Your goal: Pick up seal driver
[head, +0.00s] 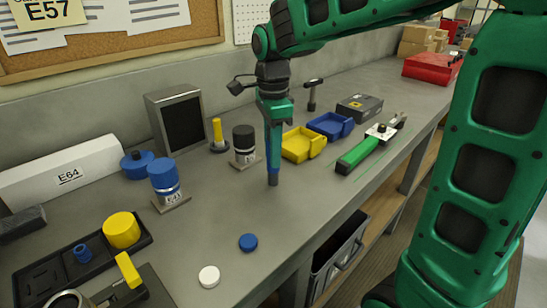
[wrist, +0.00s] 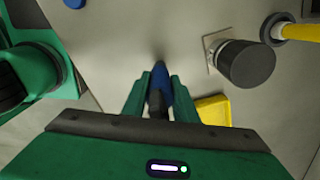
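My gripper (head: 273,140) points straight down over the middle of the bench. A slim upright tool, blue with a dark grey end, stands between its fingers; I take it to be the seal driver (head: 273,177). Its lower end is at or just above the bench top; I cannot tell if it touches. In the wrist view the green fingers of my gripper (wrist: 160,98) close on both sides of the seal driver (wrist: 158,76). The fingers hide part of its body.
A black-topped canister (head: 244,145) and a yellow-handled tool (head: 218,133) stand left of my gripper. Yellow (head: 303,144) and blue (head: 331,125) bins lie to the right. A blue cap (head: 248,242) and a white cap (head: 209,277) lie in front. Bench between is clear.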

